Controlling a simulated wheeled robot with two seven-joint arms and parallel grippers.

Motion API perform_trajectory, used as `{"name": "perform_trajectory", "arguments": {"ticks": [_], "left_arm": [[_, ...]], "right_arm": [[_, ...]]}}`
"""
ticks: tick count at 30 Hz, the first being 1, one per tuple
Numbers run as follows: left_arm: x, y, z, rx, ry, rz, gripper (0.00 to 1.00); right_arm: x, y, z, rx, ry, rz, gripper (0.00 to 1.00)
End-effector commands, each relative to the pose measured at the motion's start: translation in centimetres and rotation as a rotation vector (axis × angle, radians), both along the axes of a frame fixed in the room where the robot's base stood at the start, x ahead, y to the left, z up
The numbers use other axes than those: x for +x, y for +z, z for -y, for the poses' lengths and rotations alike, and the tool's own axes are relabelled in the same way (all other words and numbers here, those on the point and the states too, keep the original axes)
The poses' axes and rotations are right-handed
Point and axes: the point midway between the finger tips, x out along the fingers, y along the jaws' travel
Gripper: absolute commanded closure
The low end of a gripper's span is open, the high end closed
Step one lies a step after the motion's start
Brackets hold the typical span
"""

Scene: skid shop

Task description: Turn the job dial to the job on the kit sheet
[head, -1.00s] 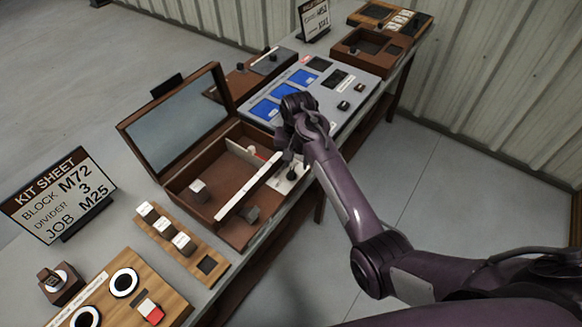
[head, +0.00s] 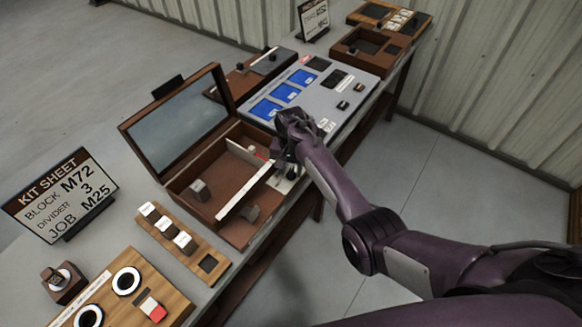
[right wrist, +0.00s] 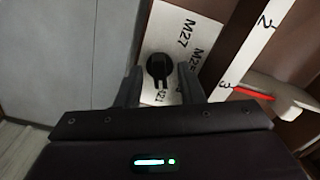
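The job dial is a black round knob (right wrist: 159,67) on a white plate (right wrist: 180,28) lettered M27, another partly covered M label and what looks like M21. The knob's pointer is hard to read. My right gripper (right wrist: 159,72) is open, with one finger to each side of the knob; I cannot tell whether they touch it. In the head view my right gripper (head: 284,160) is over the dial plate (head: 284,184) at the box's right end. The kit sheet (head: 62,193) reads block M72, divider 3, job M25. My left gripper is not in view.
The open brown box (head: 190,215) has a raised lid and a white numbered strip (head: 245,190) along it. A wooden block rack (head: 185,240) stands before it. A grey panel with blue squares (head: 340,100) lies beyond. The bench edge is close under my arm.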

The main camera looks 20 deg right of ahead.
Motion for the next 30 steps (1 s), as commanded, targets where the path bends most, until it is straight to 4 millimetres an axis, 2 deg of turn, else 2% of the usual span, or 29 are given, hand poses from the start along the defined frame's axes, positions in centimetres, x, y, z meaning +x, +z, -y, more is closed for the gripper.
{"name": "perform_trajectory", "arguments": {"ticks": [4, 12, 22, 30], "left_arm": [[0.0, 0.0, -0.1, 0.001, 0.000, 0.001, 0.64], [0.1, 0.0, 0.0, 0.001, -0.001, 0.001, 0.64], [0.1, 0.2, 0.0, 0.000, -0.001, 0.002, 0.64], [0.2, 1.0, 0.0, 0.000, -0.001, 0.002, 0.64]], "right_arm": [[0.0, 0.0, 0.0, 0.000, 0.000, 0.000, 0.65], [0.0, 0.0, 0.0, 0.000, 0.000, 0.000, 1.00], [0.0, 0.1, 0.0, 0.000, 0.024, 0.000, 1.00], [0.0, 0.2, 0.0, -0.001, 0.161, -0.001, 1.00]]}}
